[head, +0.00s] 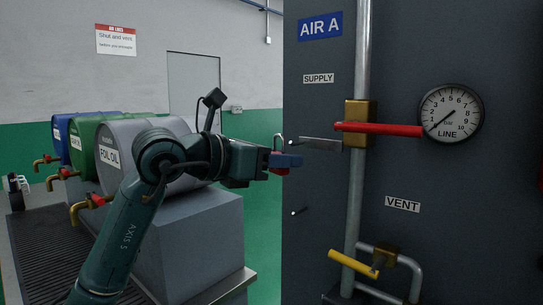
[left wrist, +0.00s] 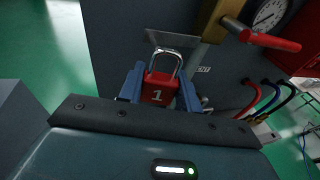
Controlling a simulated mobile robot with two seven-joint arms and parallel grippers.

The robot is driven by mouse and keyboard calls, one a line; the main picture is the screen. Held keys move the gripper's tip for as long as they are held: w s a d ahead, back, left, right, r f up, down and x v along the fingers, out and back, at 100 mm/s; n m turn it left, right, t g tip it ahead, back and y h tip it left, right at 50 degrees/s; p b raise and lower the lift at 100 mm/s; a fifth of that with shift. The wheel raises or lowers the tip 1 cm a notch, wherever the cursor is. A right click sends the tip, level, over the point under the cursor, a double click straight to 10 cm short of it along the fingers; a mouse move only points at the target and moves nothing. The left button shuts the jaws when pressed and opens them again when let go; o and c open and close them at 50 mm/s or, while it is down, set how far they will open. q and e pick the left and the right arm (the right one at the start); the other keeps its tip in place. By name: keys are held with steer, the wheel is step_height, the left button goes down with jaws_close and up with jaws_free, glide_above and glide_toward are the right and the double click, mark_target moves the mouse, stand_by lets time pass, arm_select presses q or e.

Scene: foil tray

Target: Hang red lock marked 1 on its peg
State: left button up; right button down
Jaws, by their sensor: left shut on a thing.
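In the left wrist view the red lock (left wrist: 158,88), marked with a white 1, is upright between the blue fingers of my left gripper (left wrist: 160,88). Its silver shackle (left wrist: 166,54) points away from me. The fingers are at the left edge of the dark panel. A small upper peg (head: 291,141) sticks out just above the fingertips, and a lower peg (head: 295,212) sits below. I cannot read a number at either peg.
A flat grey plate (head: 320,144) and a red valve handle (head: 380,129) stick out right of my gripper. Drums (head: 130,150) stand behind my left arm.

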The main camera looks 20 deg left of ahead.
arm_select(q)
steer(key=shift+w+d+f+p, duration=0.15)
steer(key=shift+w+d, duration=0.15)
steer(key=shift+w, duration=0.5)
steer(key=shift+w+d+f+p, duration=0.1)
steer(key=shift+w+d+f, duration=0.15)
steer(key=shift+w, duration=0.55)
steer(key=shift+w+d+f+p, duration=0.15)
steer(key=shift+w+d, duration=0.2)
steer(key=shift+w, duration=0.45)
steer(key=shift+w, duration=0.1)
steer(key=o, duration=1.1)
steer(key=b+v, duration=0.3)
steer(key=v, duration=1)
